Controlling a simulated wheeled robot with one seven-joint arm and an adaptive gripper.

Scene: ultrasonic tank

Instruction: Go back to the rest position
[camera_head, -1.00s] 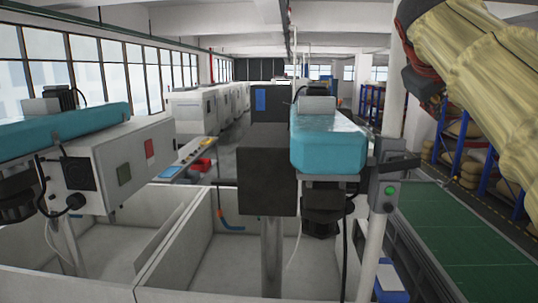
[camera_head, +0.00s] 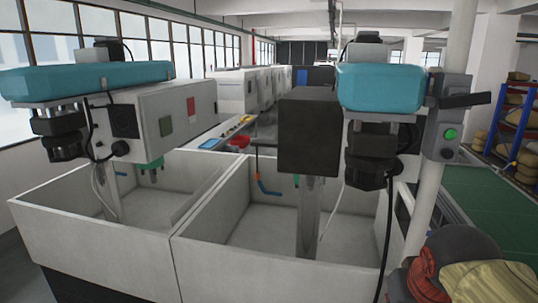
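Part of my arm (camera_head: 462,270), with a yellow sleeve and red and dark parts, shows in the bottom right corner of the head view. My gripper is out of the picture, so its state and anything it may hold are hidden. The arm part shows in front of the lower right end of the tank and the green conveyor.
A white two-basin tank (camera_head: 105,245) stands ahead, with turquoise-topped machines (camera_head: 85,80) (camera_head: 380,88) and a grey control box (camera_head: 160,118) above it. A post with a green-button switch box (camera_head: 450,134) stands right of it. A green conveyor (camera_head: 490,205) and a blue rack (camera_head: 515,125) lie farther right.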

